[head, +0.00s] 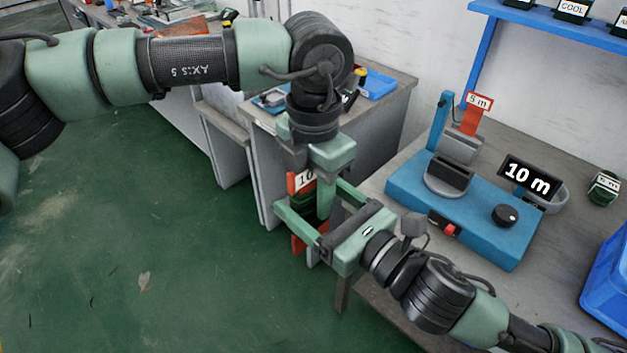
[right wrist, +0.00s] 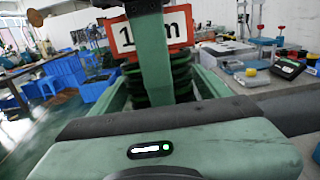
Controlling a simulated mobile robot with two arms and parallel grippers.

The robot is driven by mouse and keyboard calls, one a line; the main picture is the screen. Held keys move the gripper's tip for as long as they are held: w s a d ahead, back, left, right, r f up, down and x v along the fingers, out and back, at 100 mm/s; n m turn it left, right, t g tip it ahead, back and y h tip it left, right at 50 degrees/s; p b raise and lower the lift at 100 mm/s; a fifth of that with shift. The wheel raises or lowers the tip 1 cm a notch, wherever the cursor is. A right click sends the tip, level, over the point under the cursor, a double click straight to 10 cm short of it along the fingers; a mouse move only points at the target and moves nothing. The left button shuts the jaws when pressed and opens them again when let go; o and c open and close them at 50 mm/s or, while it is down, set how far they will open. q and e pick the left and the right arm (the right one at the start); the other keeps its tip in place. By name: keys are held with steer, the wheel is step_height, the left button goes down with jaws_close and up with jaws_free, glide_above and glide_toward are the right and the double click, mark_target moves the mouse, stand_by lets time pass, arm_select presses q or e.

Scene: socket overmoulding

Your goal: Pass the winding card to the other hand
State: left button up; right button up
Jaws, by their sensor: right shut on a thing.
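The winding card (head: 298,243) is a red card with a white "10 m" label and dark green cable wound on it. It hangs upright between my two grippers, and its label also shows in the right wrist view (right wrist: 181,27). My right gripper (head: 310,208) comes from the lower right and is shut on the card, with one finger on each side. My left gripper (head: 312,185) reaches down from above at the card's upper end. One of its fingers (right wrist: 150,50) crosses the label's face; its other finger is hidden, so its grip is unclear.
At right, a blue winding device (head: 420,190) with a black knob, a red "5 m" card (head: 475,115) and a "10 m" display (head: 530,178) stands on a grey bench. A blue bin (head: 609,280) is at the right edge. Open green floor lies at left.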

arm_select(q)
jaws_close()
steer(key=shift+s+d, duration=0.25)
stand_by(1.2)
arm_select(e)
steer(key=o, duration=1.8)
arm_select(q)
steer(key=shift+w+a, duration=0.1)
steer(key=shift+w, duration=0.05)
